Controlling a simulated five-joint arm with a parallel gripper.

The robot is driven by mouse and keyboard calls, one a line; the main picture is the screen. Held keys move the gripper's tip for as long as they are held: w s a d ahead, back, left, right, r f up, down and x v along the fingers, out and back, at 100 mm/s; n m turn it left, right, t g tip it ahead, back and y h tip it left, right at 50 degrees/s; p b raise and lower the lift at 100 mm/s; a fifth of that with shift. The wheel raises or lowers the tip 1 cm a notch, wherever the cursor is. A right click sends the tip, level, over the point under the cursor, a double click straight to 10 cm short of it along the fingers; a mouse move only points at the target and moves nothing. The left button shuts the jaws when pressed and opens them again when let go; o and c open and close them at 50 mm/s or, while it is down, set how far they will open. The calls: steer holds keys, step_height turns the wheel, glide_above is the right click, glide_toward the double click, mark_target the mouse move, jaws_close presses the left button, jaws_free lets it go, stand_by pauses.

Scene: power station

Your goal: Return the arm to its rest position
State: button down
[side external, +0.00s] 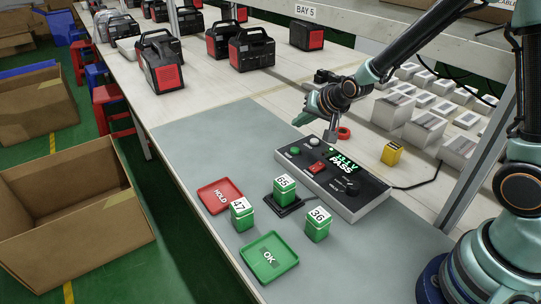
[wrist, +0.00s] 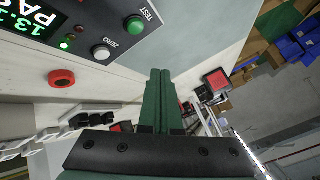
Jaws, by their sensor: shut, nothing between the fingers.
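My gripper (side external: 313,103) hangs in the air beyond the far left end of the tester, pointing left in the side view. In the wrist view its two green fingers (wrist: 160,82) are pressed together with nothing between them. The tester (side external: 333,178) has a lit screen ending in "PASS"; its top also shows in the wrist view (wrist: 85,28). Green-and-white block 65 (side external: 284,190) stands on a black cradle (side external: 284,207). Block 47 (side external: 241,214) stands by the corner of the red HOLD tray (side external: 207,200). Block 36 (side external: 317,226) stands right of the green OK tray (side external: 251,264).
A red ring (side external: 343,133) lies under my wrist, and a yellow block (side external: 391,153) is right of the tester. White boxes (side external: 424,128) fill the right side. Black-and-red power units (side external: 159,62) stand farther back.

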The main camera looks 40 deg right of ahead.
steer(key=s+r+n+g, duration=0.1)
steer(key=s+r+n, duration=0.3)
steer(key=s, duration=0.6)
steer(key=s+r+n+g, duration=0.2)
steer(key=s+r+n, duration=0.1)
steer(key=s+r, duration=0.5)
steer(key=s, duration=0.3)
steer(key=shift+a+r+n, duration=0.3)
steer(key=shift+n, duration=0.1)
